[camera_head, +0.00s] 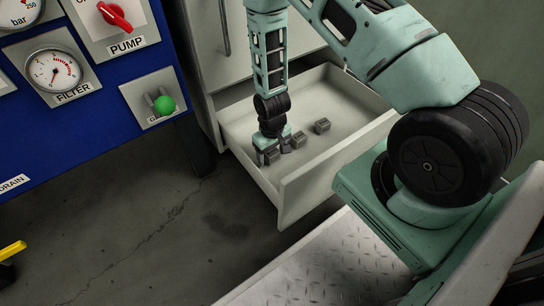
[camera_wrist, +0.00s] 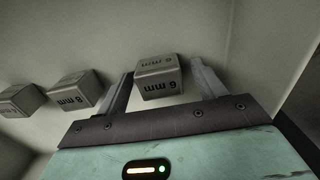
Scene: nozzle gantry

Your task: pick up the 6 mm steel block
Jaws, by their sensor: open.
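Grey steel blocks stand in a row in an open drawer. In the wrist view, the 6 mm block (camera_wrist: 159,88) shows its label upside down and sits between the two fingers of my gripper (camera_wrist: 163,74). The fingers are open, one on each side; I cannot tell whether either touches it. In the head view, my gripper (camera_head: 272,156) points down into the drawer, its fingers low over the drawer floor, and largely hides the block there. A block marked 8 mm (camera_wrist: 77,90) is left of the gripper in the wrist view.
A third block (camera_wrist: 20,100) lies further left in the wrist view, its label unclear. The pale drawer (camera_head: 322,172) has raised walls close around the gripper. A blue panel (camera_head: 85,110) with gauges and a green knob (camera_head: 165,105) stands left.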

